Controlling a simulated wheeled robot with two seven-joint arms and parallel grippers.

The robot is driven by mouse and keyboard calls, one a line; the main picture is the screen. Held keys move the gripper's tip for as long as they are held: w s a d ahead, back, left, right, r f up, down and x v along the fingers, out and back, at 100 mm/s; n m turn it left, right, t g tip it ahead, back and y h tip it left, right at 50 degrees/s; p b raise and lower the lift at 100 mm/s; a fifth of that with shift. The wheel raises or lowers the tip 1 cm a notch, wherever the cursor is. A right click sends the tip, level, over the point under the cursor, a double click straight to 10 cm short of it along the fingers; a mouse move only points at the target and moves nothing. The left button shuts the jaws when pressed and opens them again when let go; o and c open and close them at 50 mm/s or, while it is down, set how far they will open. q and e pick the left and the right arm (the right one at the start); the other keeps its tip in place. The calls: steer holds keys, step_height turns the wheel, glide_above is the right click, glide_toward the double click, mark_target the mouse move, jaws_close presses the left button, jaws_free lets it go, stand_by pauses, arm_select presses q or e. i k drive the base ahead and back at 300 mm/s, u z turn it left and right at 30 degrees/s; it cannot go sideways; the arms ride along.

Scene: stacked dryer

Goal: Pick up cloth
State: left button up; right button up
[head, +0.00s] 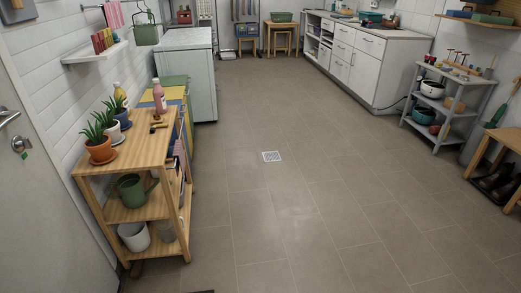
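A pink striped cloth (114,14) hangs from a rail on the left wall, near the top of the head view. Its upper part is cut off by the picture edge. Some striped fabric seems to hang at the far wall (245,10), but it is too small to tell what it is. Neither of my grippers is in view.
A wooden shelf (130,158) with potted plants, bottles and a green watering can stands at left. Behind it is a white cabinet (188,65). A grey cart (450,100) and white counter (350,62) stand at right.

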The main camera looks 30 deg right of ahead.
mark_target(178, 151)
steer(key=z, duration=0.25)
steer(key=k, duration=0.65)
steer(key=z, duration=0.85)
steer(key=i, duration=1.85)
steer(key=u, duration=0.3)
steer(key=i, duration=1.15)
steer(key=u, duration=1.1)
